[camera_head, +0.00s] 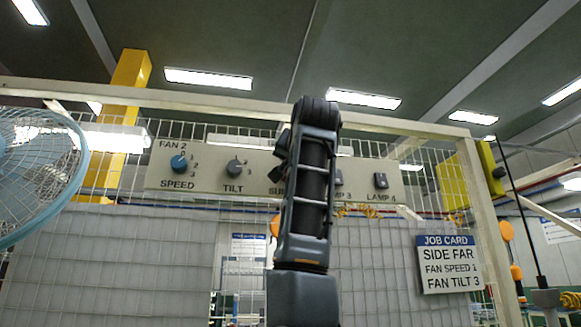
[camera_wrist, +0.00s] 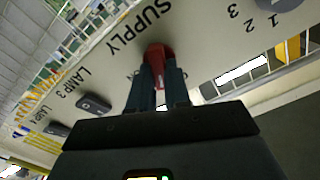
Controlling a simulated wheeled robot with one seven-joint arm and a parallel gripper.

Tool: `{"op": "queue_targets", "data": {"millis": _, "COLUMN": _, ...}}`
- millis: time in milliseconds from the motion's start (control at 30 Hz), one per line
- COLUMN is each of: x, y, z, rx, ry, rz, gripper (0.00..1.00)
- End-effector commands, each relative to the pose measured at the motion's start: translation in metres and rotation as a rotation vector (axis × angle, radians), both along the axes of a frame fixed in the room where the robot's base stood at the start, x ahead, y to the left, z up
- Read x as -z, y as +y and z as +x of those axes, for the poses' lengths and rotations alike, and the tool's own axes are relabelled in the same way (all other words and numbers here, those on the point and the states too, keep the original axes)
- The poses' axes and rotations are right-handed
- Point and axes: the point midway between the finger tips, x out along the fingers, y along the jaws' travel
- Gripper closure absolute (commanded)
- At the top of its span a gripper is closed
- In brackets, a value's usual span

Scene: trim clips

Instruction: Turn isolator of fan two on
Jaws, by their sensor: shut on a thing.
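A pale panel (camera_head: 208,181) marked FAN 2 hangs on the mesh fence and carries labelled controls. In the wrist view, the red supply knob (camera_wrist: 158,53) stands on the panel beside the upside-down word SUPPLY. My gripper (camera_wrist: 165,80) is shut on this red knob, its two dark fingers on either side. The fingers hide part of the knob and most of the small lettering by it, so its exact setting cannot be told. In the head view my arm covers the supply control, leaving only the start of its label.
A blue speed knob (camera_head: 179,162) and a grey tilt knob (camera_head: 235,167) sit left of my arm. The lamp 3 switch (camera_wrist: 94,103) and lamp 4 switch (camera_head: 380,180) lie on the other side. A blue fan (camera_head: 35,175) stands at far left; a job card (camera_head: 448,263) hangs at right.

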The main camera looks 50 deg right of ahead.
Motion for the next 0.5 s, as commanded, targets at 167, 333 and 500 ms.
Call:
{"op": "queue_targets", "data": {"millis": 167, "x": -0.0001, "y": 0.0009, "z": -0.0001, "rx": -0.003, "ry": -0.095, "rz": 0.140, "gripper": 1.00}}
{"op": "queue_targets", "data": {"millis": 333, "x": 0.0004, "y": 0.0000, "z": -0.0008, "rx": -0.003, "ry": -0.186, "rz": 0.274, "gripper": 1.00}}
{"op": "queue_targets", "data": {"millis": 500, "x": 0.0015, "y": -0.0005, "z": -0.0008, "rx": -0.002, "ry": -0.275, "rz": 0.409, "gripper": 1.00}}
